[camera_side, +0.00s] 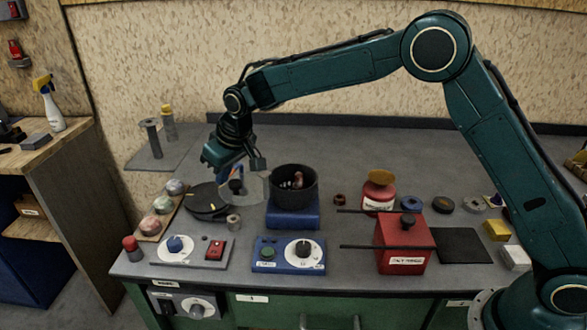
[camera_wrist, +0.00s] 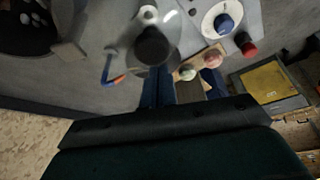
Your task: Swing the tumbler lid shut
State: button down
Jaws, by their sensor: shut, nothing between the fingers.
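The tumbler is a black open-topped drum (camera_side: 293,187) on a blue base (camera_side: 292,216), with pinkish contents inside. In the wrist view its dark bowl (camera_wrist: 28,38) is at the top left. A clear round lid (camera_side: 258,187) appears to stand open at the drum's left side. My gripper (camera_side: 215,162) is shut and empty, above and left of the lid. Whether it touches the lid is unclear.
A black disc (camera_side: 207,201) lies below my gripper, with a rack of coloured balls (camera_side: 162,204) to its left. Control panels (camera_side: 289,254) line the front. A red box (camera_side: 402,243) with rods and a red jar (camera_side: 378,192) stand right.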

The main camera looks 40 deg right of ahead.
aim_at(234, 183)
jog(key=shift+s+d, duration=0.15)
jog(key=shift+s, duration=1.75)
jog(key=shift+s+d, duration=0.1)
jog(key=shift+s, duration=0.05)
jog(key=shift+s+d, duration=0.25)
jog(key=shift+s, duration=0.65)
jog(key=shift+d, duration=0.1)
jog(key=shift+s+d, duration=0.25)
jog(key=shift+s, duration=0.25)
jog(key=shift+s+d, duration=0.25)
jog(key=shift+s, duration=0.2)
